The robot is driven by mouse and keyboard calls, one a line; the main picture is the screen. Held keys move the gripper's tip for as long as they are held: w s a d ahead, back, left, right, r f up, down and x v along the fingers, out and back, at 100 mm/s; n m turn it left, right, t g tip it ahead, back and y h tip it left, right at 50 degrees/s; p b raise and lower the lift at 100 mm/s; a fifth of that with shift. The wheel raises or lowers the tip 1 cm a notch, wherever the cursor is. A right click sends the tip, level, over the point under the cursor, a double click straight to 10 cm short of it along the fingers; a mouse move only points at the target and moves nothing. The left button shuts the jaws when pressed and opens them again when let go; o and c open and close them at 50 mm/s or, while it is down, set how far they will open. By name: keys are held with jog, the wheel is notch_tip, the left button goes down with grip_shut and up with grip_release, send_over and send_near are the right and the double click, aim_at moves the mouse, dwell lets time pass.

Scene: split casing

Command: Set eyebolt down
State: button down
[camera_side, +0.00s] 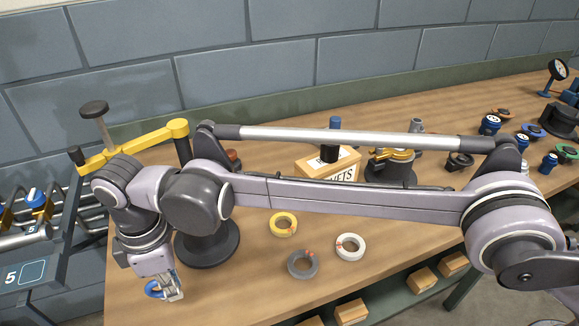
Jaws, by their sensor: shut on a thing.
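My gripper (172,290) hangs at the lower left, pointing down near the left end of the wooden bench. It is shut on a small blue ring-shaped piece, which looks like the eyebolt (153,289). The ring shows at the left side of the fingers. The rest of the eyebolt is hidden by the fingers or too small to make out. I cannot tell whether it touches the bench top (240,300).
A cardboard box (318,165) stands behind my arm. A rack (28,240) with metal parts is at left. Several knobs and gauges crowd the right end.

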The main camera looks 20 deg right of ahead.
jog(key=shift+s+a+f, duration=0.1)
jog(key=shift+a+f, duration=0.05)
jog(key=shift+f, duration=1.95)
jog(key=shift+f, duration=0.15)
jog(key=c, duration=1.4)
grip_release()
